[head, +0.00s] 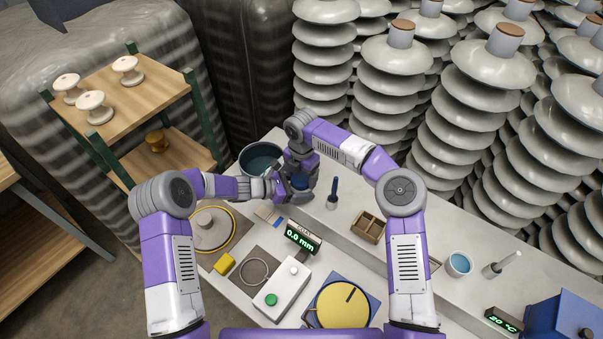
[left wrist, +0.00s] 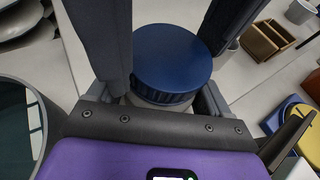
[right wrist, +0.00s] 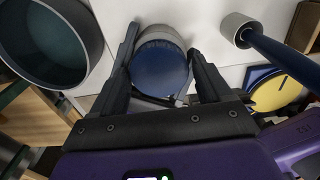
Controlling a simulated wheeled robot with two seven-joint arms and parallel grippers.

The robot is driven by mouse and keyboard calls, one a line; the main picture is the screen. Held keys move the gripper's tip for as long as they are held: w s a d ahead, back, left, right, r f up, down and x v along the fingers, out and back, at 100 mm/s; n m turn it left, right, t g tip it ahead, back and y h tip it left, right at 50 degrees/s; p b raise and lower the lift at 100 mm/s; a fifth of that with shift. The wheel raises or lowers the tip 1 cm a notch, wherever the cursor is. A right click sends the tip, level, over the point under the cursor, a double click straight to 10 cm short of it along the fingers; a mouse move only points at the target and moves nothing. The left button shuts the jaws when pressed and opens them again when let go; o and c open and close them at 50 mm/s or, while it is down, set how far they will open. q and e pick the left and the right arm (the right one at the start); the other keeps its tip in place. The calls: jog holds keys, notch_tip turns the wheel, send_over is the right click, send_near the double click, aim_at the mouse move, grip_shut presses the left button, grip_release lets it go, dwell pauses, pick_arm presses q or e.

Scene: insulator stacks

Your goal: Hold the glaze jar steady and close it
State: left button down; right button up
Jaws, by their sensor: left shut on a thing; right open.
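The glaze jar (left wrist: 160,101) is pale with a wide dark blue lid (left wrist: 172,58) on top. The lid sits over the mouth; I cannot tell how tightly. In the right wrist view the lid (right wrist: 160,70) and the pale jar wall (right wrist: 155,34) also show. My left gripper (head: 281,186) is shut on the jar body from the left, below the lid. My right gripper (right wrist: 163,62) is open, its fingers on either side of the lid with gaps. In the head view my right gripper (head: 301,170) is above the jar and mostly hides it.
A dark bowl (head: 261,157) stands just behind the jar. A dark-handled brush (head: 333,192) stands in a holder to its right, near a wooden box (head: 368,226). A gauge reading 0.0 mm (head: 302,236) is in front. Tall insulator stacks (head: 470,90) line the back.

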jog(key=c, duration=0.9)
jog(key=m, duration=1.6)
jog(key=o, duration=1.2)
jog(key=shift+s+a, duration=0.1)
jog(key=shift+c, duration=0.2)
